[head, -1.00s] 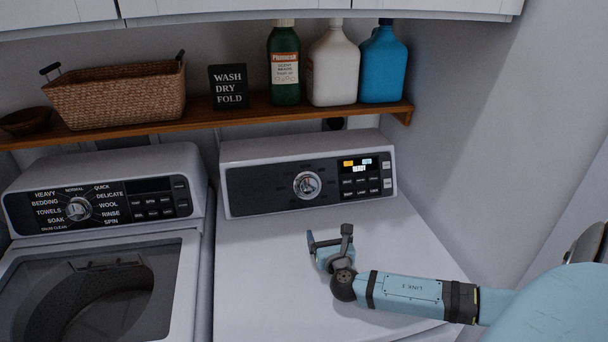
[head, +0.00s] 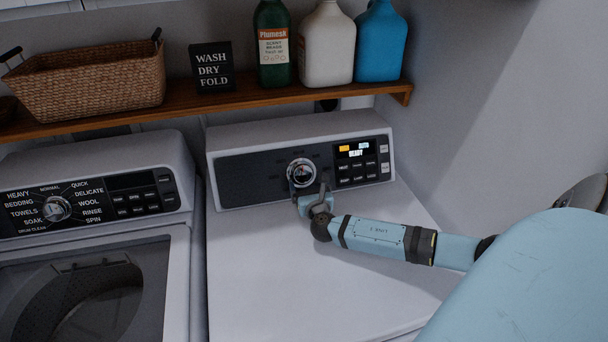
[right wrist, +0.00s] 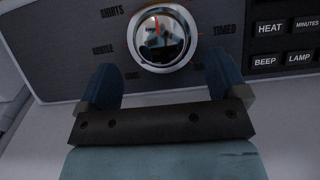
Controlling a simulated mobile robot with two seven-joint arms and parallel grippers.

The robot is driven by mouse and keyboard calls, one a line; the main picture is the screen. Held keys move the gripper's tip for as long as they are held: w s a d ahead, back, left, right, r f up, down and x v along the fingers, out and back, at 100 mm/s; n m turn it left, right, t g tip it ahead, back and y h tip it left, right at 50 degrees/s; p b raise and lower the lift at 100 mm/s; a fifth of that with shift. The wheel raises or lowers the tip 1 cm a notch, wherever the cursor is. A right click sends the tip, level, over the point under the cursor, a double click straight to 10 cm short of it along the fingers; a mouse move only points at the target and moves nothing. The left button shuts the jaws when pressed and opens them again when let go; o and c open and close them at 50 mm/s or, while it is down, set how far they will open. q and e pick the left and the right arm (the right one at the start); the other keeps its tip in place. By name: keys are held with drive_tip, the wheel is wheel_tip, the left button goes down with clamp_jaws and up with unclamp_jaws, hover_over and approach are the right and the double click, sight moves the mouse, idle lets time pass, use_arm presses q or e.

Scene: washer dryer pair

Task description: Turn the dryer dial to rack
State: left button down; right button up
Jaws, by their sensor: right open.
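The dryer (head: 300,270) is the white machine on the right, with a dark control panel (head: 240,180). Its round chrome dial (head: 301,172) sits near the panel's middle and also shows in the right wrist view (right wrist: 161,38). A red mark shows near the top of the dial. My right gripper (head: 308,190) is open just in front of and below the dial. In the right wrist view its two blue fingers (right wrist: 160,85) stand apart, below the dial, with nothing between them. My left gripper is out of view.
The washer (head: 185,270) stands to the left with its own dial (head: 57,209). A wooden shelf (head: 225,98) above holds a wicker basket (head: 90,80), a sign (head: 212,67) and bottles (head: 326,45). The wall is close on the right. The dryer top is clear.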

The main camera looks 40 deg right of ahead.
sight(304, 175)
drive_tip(key=x, duration=0.5)
drive_tip(key=shift+w, duration=0.15)
drive_tip(key=c, duration=0.9)
